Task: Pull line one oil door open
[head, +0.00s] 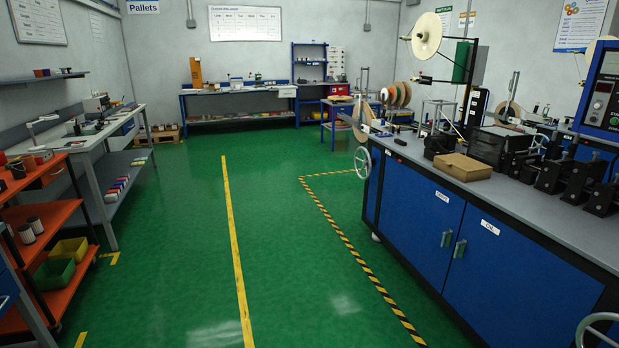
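The oil door (512,278) is a blue cabinet door on the front of the long machine bench at the right. It carries a white label that reads OIL (490,227). Its upright green-grey handle (460,248) is near its left edge. The door looks shut, flush with the front. Another blue door (420,222) with its own handle (446,239) and a white label is directly left of it. My gripper is not in view.
Yellow-black floor tape (350,245) runs before the bench. The green floor (290,270) between it and the orange shelf rack (60,220) is clear. Handwheels stick out at the bench's far end (362,162) and at the lower right corner (600,330).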

